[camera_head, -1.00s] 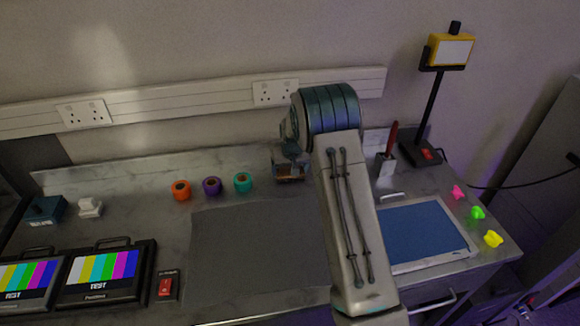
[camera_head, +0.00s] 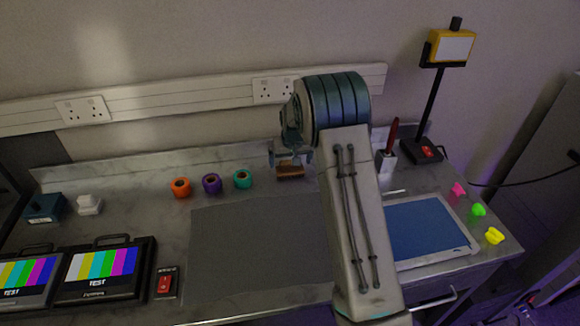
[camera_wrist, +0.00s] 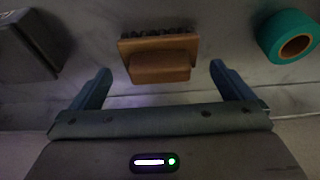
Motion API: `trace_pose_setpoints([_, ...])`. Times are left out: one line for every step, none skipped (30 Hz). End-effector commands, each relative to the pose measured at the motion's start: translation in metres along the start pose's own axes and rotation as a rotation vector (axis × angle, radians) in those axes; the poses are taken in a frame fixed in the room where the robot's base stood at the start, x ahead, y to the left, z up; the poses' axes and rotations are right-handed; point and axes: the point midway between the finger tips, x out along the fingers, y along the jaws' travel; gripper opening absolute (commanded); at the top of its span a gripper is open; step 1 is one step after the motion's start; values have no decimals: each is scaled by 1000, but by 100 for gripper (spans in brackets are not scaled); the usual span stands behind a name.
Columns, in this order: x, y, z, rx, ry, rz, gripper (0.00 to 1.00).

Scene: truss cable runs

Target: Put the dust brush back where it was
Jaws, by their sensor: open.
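The dust brush (camera_head: 290,169) is a brown wooden block with dark bristles. It lies on the bench near the back wall, right of the teal tape roll. In the wrist view the brush (camera_wrist: 160,62) sits between and just beyond the fingertips, with dark bristles along its far edge. My gripper (camera_wrist: 160,82) is open, one finger on each side, and neither finger touches the brush. In the head view my gripper (camera_head: 285,155) is above and behind the brush, partly hidden by my arm.
Orange (camera_head: 181,188), purple (camera_head: 212,184) and teal (camera_head: 243,179) tape rolls stand left of the brush. A grey mat (camera_head: 255,250) lies in front. A metal holder with a red-handled tool (camera_head: 386,163) and a lamp (camera_head: 428,110) stand to the right.

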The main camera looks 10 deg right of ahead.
Motion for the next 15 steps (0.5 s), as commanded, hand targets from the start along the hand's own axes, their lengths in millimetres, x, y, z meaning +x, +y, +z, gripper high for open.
trace_pose_setpoints([-10,0,0,0,4,0,100])
trace_pose_setpoints([-16,0,0,0,4,0,100])
trace_pose_setpoints([-24,0,0,0,4,0,100])
trace_pose_setpoints([-30,0,0,0,4,0,100])
trace_pose_setpoints([-37,0,-1,0,5,0,100])
trace_pose_setpoints([-44,0,0,0,3,0,100])
trace_pose_setpoints([-49,0,0,0,4,0,100])
trace_pose_setpoints([-54,0,0,0,3,0,100])
trace_pose_setpoints([-60,0,0,-1,2,1,100])
trace_pose_setpoints([-65,0,0,-1,3,1,100])
trace_pose_setpoints([-68,0,0,-1,2,1,100])
trace_pose_setpoints([-73,0,0,-1,1,1,100])
trace_pose_setpoints([-76,0,0,-1,1,1,100])
trace_pose_setpoints([-78,0,0,-1,1,1,100])
trace_pose_setpoints([-81,0,0,-1,1,1,100])
